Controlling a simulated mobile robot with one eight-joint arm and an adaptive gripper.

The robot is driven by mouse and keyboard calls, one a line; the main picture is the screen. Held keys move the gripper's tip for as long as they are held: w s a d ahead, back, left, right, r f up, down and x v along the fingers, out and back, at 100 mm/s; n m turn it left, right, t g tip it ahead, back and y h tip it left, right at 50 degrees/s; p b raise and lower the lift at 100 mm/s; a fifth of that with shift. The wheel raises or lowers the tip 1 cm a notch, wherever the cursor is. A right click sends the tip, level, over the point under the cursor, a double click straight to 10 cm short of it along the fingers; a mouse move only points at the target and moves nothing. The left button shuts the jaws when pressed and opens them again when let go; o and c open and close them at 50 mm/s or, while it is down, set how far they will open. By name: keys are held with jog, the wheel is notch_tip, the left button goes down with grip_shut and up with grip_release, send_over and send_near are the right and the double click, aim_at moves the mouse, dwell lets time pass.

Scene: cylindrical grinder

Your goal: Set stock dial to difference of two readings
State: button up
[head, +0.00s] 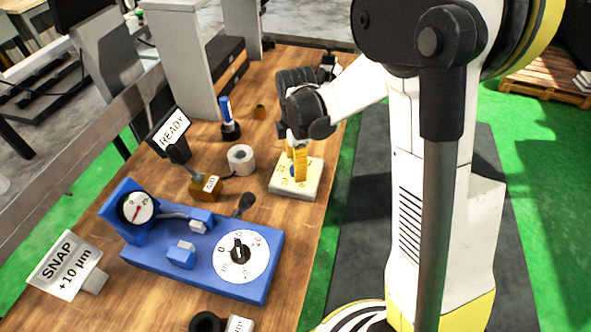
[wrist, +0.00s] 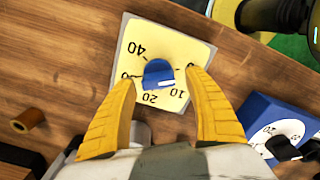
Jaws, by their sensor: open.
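A pale yellow dial plate (head: 280,188) with a blue knob lies on the bench below my gripper (head: 297,158). In the wrist view the plate (wrist: 192,50) shows 10, 20 and 40, and the blue knob (wrist: 158,73) is between my two open yellow fingers, with gaps showing. The knob's pale mark faces the lower right, near 10 and 20. A blue fixture (head: 190,255) carries a small round gauge (head: 137,207) with a red needle and a white dial (head: 238,257) with a black knob. A sign (head: 68,264) reads "SNAP +10 µm". Neither dial's label is readable as stock.
A READY display (head: 172,137) stands behind a small brass block (head: 206,188). Tall grey machine parts (head: 180,60) line the back. The bench's right edge is close to the plate.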

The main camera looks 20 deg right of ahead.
jog(key=shift+f, duration=0.55)
jog(key=c, duration=1.2)
